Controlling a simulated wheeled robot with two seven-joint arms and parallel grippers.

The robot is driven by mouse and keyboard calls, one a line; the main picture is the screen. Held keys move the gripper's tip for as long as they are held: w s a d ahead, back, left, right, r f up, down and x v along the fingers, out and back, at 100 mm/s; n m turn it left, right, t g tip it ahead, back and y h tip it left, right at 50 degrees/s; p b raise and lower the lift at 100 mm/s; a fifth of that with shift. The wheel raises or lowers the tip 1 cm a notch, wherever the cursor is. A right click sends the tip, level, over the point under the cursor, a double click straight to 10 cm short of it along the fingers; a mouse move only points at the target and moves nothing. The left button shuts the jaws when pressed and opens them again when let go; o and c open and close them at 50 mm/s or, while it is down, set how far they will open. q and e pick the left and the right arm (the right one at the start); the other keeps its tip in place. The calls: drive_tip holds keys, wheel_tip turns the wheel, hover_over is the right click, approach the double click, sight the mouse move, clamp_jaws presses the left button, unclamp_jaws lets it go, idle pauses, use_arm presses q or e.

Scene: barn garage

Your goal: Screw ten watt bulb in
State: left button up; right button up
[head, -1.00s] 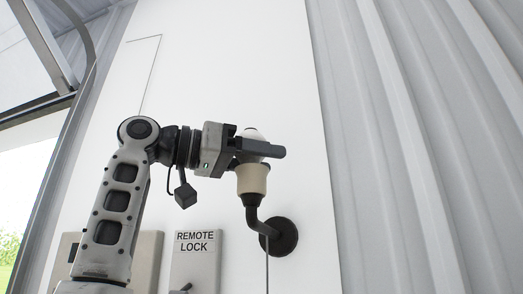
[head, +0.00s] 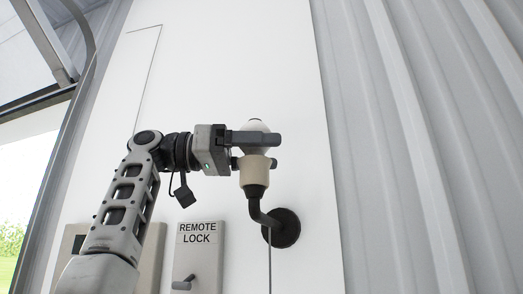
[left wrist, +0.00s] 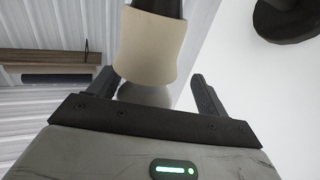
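A white bulb (head: 254,126) stands upright in a cream socket (head: 254,175) on a black bent wall arm. My left gripper (head: 270,150) reaches in from the left at the bulb's height, with one finger passing in front of the bulb. In the left wrist view the bulb (left wrist: 145,95) lies between the two spread fingers, against the mouth of the socket (left wrist: 150,45). A gap shows between the bulb and the right finger. The fingers hide part of the bulb in the head view. My right gripper is in neither view.
The socket's arm runs to a round black wall mount (head: 285,228) on a white panel. A "REMOTE LOCK" box (head: 200,250) with a lever is below my left arm. A corrugated wall (head: 420,140) stands at the right. The panel above the bulb is clear.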

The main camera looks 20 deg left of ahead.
use_arm(q)
drive_tip(key=shift+s+f+n+t+y+b, duration=0.1)
drive_tip(key=shift+f+n+t+y+b, duration=0.3)
drive_tip(key=shift+t+b, duration=0.5)
drive_tip(key=n+t+y+b, duration=0.2)
drive_tip(key=n+t+b, duration=0.1)
drive_tip(key=t, duration=0.1)
drive_tip(key=shift+s, duration=0.1)
drive_tip(key=n+t+y+b, duration=0.1)
drive_tip(key=n+t+y, duration=0.1)
drive_tip(key=shift+d+r+y, duration=0.1)
drive_tip(key=shift+r+y, duration=0.05)
drive_tip(key=shift+y, duration=0.25)
drive_tip(key=n+t+y, duration=0.1)
drive_tip(key=n+y, duration=0.1)
drive_tip(key=n+t+y, duration=0.1)
drive_tip(key=t+y, duration=0.1)
drive_tip(key=shift+d+r+n+y+b, duration=0.1)
drive_tip(key=shift+r+n+y+b, duration=0.1)
drive_tip(key=shift+n+y+b, duration=0.15)
drive_tip(key=n+t+y, duration=0.1)
drive_tip(key=n+y, duration=0.1)
drive_tip(key=y, duration=0.1)
drive_tip(key=shift+r+n, duration=0.15)
drive_tip(key=shift+n, duration=0.1)
drive_tip(key=c, duration=0.8)
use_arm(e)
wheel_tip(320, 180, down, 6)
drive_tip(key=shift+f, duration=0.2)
